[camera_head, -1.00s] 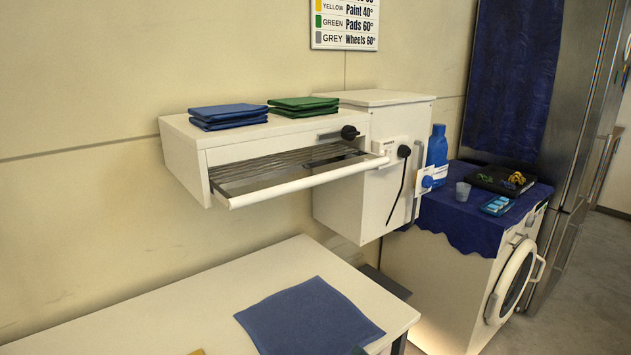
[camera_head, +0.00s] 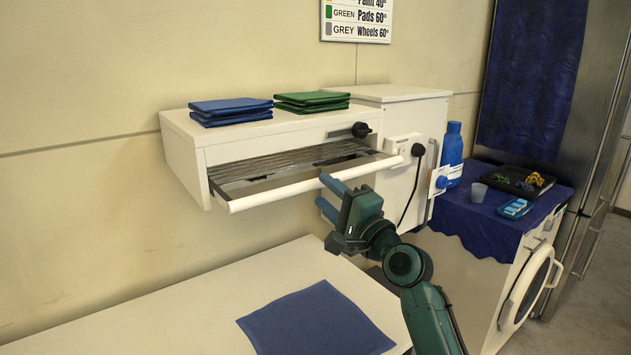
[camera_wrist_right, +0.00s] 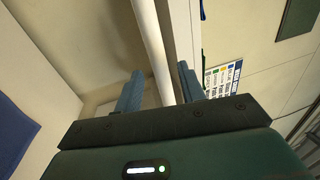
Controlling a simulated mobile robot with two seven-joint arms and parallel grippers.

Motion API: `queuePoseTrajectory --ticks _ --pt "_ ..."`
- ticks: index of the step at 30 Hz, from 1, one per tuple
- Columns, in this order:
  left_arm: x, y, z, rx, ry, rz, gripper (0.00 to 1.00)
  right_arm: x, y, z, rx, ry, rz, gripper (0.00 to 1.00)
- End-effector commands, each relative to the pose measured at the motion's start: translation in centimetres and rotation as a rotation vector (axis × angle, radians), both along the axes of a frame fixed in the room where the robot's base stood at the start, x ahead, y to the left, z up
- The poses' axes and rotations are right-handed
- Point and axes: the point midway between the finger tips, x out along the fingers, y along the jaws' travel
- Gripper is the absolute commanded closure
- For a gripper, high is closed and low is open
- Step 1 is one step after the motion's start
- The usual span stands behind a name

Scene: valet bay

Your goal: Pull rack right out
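The rack (camera_head: 262,184) is a grey wire shelf with a white front bar (camera_head: 270,195). It sticks partway out of the white wall cabinet (camera_head: 185,150). My right gripper (camera_head: 326,193) is at the right half of the bar, reaching up from below right. Its two blue fingers are apart. In the right wrist view the white bar (camera_wrist_right: 153,45) runs between the open fingers (camera_wrist_right: 160,90), with a gap visible on both sides. I cannot tell how deep the bar sits between them. My left gripper is out of view.
Folded blue cloths (camera_head: 230,111) and green cloths (camera_head: 311,101) lie on the cabinet. A white table (camera_head: 130,320) with a blue cloth (camera_head: 315,320) is below. A white box (camera_head: 400,130), a blue bottle (camera_head: 452,150) and a washer (camera_head: 525,285) stand to the right.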

Motion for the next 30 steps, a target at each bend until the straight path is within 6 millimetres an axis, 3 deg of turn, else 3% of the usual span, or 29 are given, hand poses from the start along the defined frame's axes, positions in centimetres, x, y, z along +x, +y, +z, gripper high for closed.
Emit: queuePoseTrajectory --ticks 3,9,20,30 --pt "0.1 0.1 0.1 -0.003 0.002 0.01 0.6 1.7 1.2 0.6 -0.002 -0.001 0.0 0.6" --pt "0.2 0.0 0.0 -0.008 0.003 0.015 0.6 3.2 2.3 0.9 -0.002 0.0 0.0 0.6" --pt "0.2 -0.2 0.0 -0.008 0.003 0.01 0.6 3.5 2.5 0.9 -0.001 -0.001 -0.001 0.6" --pt "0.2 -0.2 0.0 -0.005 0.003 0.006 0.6 3.5 2.5 0.9 -0.001 -0.001 -0.001 0.87"
